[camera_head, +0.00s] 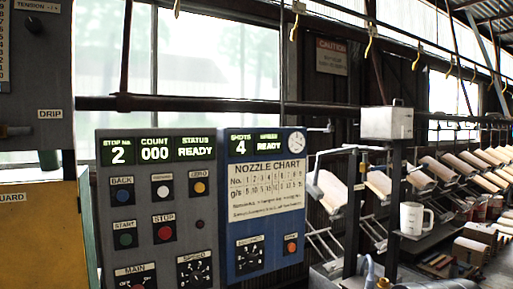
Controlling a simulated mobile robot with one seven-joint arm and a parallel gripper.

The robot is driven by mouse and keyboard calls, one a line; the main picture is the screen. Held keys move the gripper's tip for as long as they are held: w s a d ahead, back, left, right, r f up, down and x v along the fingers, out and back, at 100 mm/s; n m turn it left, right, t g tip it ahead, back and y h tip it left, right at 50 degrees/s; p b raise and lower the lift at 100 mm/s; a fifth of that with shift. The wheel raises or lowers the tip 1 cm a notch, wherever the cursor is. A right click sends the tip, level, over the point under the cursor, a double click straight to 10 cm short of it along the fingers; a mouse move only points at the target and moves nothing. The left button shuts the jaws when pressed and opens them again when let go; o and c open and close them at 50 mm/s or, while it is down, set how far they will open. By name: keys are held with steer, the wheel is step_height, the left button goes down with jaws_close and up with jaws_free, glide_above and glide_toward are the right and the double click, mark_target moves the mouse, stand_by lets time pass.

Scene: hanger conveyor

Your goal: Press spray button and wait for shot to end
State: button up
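The blue control panel (237,215) stands in the middle of the view. An orange-red round button (291,246) sits at its lower right; the small label above it is too blurred to read surely, so I cannot be certain it is the spray button. A dark rotary knob (249,257) is to its left. The panel's green display (254,145) reads SHOTS 4 and READY. A white nozzle chart (266,187) is below the display. My gripper is not in view, and nothing visible touches the button.
Left of it, a grey panel (137,190) shows STOP No. 2, COUNT 000 and STATUS READY, with START, STOP and other buttons. A yellow guard (40,240) is at far left. Right are a white mug (415,218), a metal box (387,122) and racked panels. Hooks (369,47) hang overhead.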

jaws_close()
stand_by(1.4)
